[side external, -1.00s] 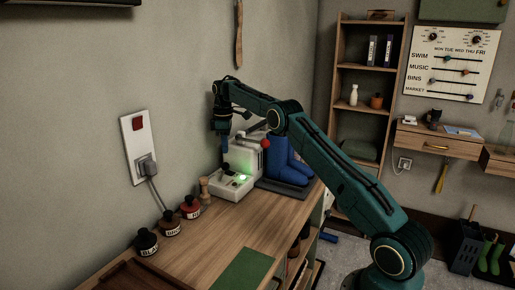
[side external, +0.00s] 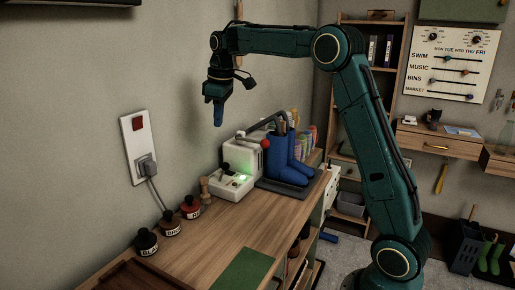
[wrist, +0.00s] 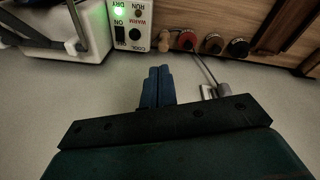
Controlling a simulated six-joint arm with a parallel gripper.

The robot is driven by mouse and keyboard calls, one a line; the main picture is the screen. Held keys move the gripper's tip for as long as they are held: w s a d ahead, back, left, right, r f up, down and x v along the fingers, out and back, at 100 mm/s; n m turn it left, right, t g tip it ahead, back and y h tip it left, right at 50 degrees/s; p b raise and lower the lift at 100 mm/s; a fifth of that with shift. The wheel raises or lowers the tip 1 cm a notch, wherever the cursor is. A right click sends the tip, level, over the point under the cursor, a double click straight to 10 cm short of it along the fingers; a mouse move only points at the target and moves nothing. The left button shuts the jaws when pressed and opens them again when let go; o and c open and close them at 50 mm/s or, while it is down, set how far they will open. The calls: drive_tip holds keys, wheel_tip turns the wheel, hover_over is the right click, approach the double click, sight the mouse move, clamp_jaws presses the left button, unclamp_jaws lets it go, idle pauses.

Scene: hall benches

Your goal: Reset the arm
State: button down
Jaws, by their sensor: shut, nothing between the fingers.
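My gripper (side external: 217,112) is raised well above the bench, near the wall, with its blue fingers pointing down. The fingers are together and nothing is between them; they also show shut in the wrist view (wrist: 158,88). Below it on the wooden bench (side external: 225,238) stands a white machine (side external: 238,160) with a green light lit on its panel. The machine also shows at the top of the wrist view (wrist: 133,25), its panel marked with words such as ON, DRY, RUN and WARM. My gripper is apart from it.
Blue boots (side external: 280,162) stand on a dark tray beside the machine. Several dark bottles, one with a red top (side external: 190,207), line the wall side of the bench. A plugged-in wall socket (side external: 146,165) is at left. The air around my gripper is free.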

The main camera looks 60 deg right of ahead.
drive_tip(key=s+a+r+m+t, duration=0.1)
drive_tip(key=s+a+r, duration=0.3)
drive_tip(key=s+a, duration=0.3)
drive_tip(key=s+a+f+m+t, duration=0.1)
drive_tip(key=s+a+f, duration=0.1)
drive_tip(key=s, duration=0.6)
drive_tip(key=s+a+f+m, duration=0.1)
drive_tip(key=s+a+f, duration=0.2)
drive_tip(key=s, duration=0.5)
drive_tip(key=s+a+f+m+t, duration=0.1)
drive_tip(key=s+a+f, duration=0.2)
drive_tip(key=s, duration=0.6)
drive_tip(key=shift+f+t+y, duration=0.3)
drive_tip(key=shift+r, duration=0.1)
